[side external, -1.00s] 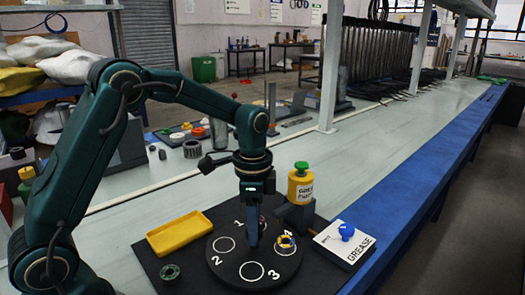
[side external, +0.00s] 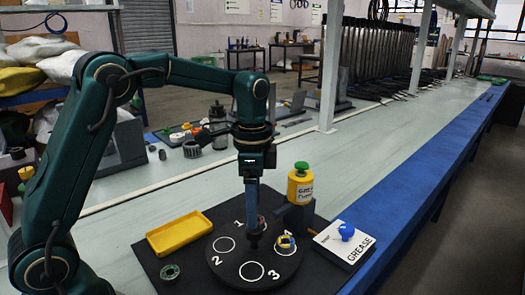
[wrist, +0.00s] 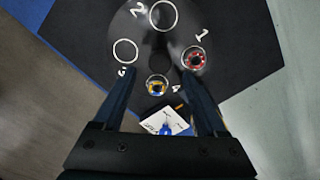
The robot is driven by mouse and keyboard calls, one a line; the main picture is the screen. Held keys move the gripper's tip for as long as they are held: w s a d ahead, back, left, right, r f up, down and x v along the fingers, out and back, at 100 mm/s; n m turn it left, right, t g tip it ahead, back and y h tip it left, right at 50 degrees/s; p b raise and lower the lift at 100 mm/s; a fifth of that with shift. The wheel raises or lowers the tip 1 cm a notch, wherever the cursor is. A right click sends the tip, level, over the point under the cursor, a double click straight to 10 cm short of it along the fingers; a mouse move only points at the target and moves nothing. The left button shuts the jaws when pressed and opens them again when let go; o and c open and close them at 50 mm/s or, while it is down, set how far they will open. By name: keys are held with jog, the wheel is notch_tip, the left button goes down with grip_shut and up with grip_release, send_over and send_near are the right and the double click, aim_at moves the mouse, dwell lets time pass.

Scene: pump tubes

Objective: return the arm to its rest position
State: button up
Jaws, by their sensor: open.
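My gripper (side external: 252,205) points straight down above the round black turntable (side external: 225,268), near its dark centre hub. In the wrist view my gripper (wrist: 158,74) has its two fingers spread apart with nothing between them. A red ring-shaped part (wrist: 195,59) sits at circle 1; in the side view it is partly hidden behind the fingers. A yellow and blue ring-shaped part (side external: 286,243) sits at circle 4 and also shows in the wrist view (wrist: 157,85). Circles 2 (side external: 224,244) and 3 (side external: 252,271) are empty.
A yellow tray (side external: 180,234) and a green ring (side external: 170,272) lie left of the turntable. A yellow canister (side external: 300,188) with a green knob stands close on the right, beside a white GREASE card (side external: 333,245) with a blue knob.

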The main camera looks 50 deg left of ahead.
jog(key=shift+r, duration=0.4)
jog(key=s+d+r+n+t, duration=0.15)
jog(key=s+r+t, duration=0.25)
jog(key=s+r, duration=0.4)
jog(key=s+f+n+t, duration=0.1)
jog(key=s+f+n, duration=0.4)
jog(key=s+n, duration=0.2)
jog(key=shift+s+t, duration=0.3)
jog(key=shift+s, duration=0.05)
